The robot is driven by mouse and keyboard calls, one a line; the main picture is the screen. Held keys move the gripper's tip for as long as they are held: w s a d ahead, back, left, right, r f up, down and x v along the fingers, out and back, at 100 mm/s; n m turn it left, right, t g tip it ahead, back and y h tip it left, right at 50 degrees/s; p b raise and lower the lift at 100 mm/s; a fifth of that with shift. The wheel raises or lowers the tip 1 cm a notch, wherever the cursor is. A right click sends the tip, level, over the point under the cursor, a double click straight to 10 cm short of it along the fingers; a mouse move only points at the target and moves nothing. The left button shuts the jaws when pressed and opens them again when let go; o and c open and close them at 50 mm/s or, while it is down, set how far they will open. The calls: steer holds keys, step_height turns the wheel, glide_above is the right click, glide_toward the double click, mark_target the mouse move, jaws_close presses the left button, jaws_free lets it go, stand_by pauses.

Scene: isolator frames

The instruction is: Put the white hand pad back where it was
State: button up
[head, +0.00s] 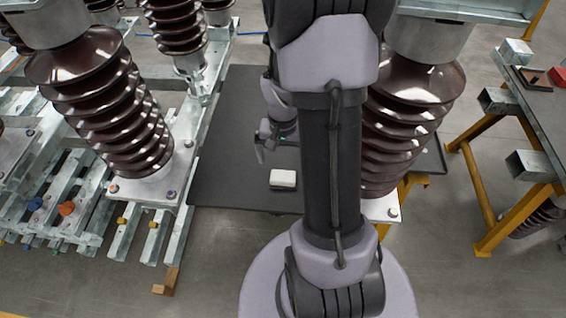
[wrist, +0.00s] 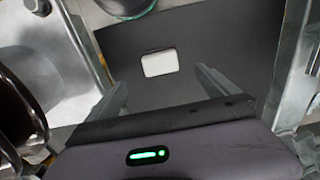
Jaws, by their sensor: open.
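The white hand pad (head: 283,179) lies flat on the dark mat (head: 226,170), near its front edge in the head view. In the wrist view the pad (wrist: 158,62) shows as a small white block on the dark surface, beyond my fingertips and between their lines. My gripper (head: 268,140) is open and empty, above the mat and up and left of the pad in the head view. Both fingers show apart in the wrist view (wrist: 160,84). My arm hides part of the mat's right side in the head view.
Ribbed brown insulators (head: 105,100) on metal frames stand left of the mat, and another insulator (head: 405,120) stands to the right. A table (head: 540,95) at the far right bears a red block (head: 558,76) and a small white block (head: 516,51). The mat around the pad is clear.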

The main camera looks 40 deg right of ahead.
steer(key=w+a+r+n+t, duration=0.2)
steer(key=a+r+t, duration=0.1)
steer(key=a+r, duration=1)
steer(key=s+a+r+n+t+y, duration=0.2)
steer(key=s+a+r+n, duration=0.1)
steer(key=s+a+r, duration=0.6)
step_height(320, 180, up, 3)
steer(key=shift+a+f+t, duration=0.2)
steer(key=shift+a+t, duration=0.2)
steer(key=shift+a, duration=0.55)
